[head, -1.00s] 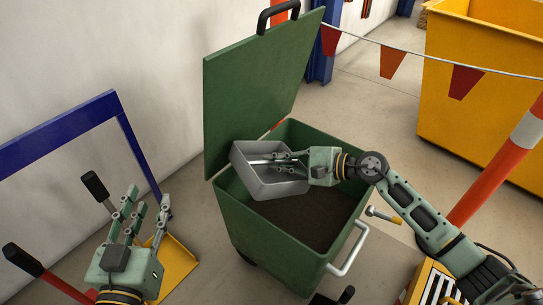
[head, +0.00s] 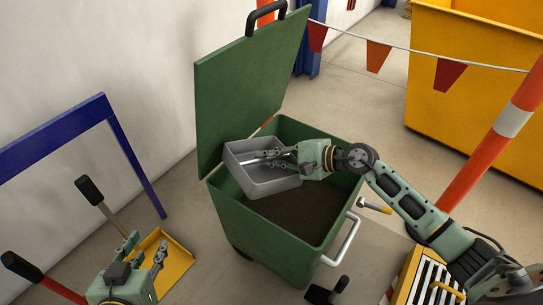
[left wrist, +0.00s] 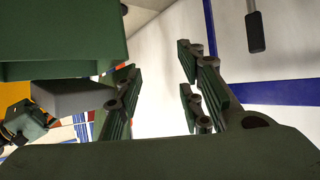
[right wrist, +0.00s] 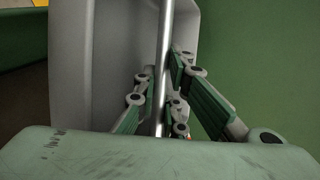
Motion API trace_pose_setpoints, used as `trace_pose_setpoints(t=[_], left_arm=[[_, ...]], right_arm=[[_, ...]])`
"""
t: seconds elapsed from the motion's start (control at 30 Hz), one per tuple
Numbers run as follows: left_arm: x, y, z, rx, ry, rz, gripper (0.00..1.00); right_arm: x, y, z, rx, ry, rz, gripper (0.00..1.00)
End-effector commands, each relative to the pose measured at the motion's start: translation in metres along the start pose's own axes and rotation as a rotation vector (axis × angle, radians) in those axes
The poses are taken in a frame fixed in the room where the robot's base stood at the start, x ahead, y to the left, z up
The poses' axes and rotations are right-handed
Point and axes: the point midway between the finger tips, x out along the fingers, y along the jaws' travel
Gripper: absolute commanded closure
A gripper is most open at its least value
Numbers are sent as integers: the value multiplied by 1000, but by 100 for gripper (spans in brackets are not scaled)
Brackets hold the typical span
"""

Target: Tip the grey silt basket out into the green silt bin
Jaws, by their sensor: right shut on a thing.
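The grey silt basket (head: 268,186) is over the back left of the open green silt bin (head: 255,236), within its opening. It looks slightly tilted, and the part of its inside that shows is bare grey. My right gripper (head: 276,157) is shut on the basket's metal bar (right wrist: 165,50), which also runs between the fingers in the right wrist view. Dark silt (head: 305,212) lies in the bin. The bin's green lid (head: 250,85) stands open at the back. My left gripper (head: 146,248) is open and empty, left of the bin; its spread fingers show in the left wrist view (left wrist: 160,85).
A yellow scoop or pan (head: 176,262) and dark-gripped handles (head: 88,190) are near my left gripper. A blue frame (head: 135,165) stands at the wall. A red-and-white post (head: 490,150) and yellow skip (head: 470,100) are at right. A white handle (head: 345,240) juts from the bin's front.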

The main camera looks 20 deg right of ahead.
Motion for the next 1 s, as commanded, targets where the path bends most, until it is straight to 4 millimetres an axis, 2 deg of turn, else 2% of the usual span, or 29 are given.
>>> trace_pose_setpoints(t=[0.57, 0.8, 1.0], left_arm=[[-25, -9, 67, -4, -323, -19, 65], [-42, -12, 93, -7, -456, -26, 65], [-61, -14, 105, -11, -561, -32, 65]], right_arm=[[-2, -4, 3, -31, 22, 10, 100], [-2, -6, 4, -44, 31, 15, 100], [-4, -9, 6, -70, 50, 26, 100]])
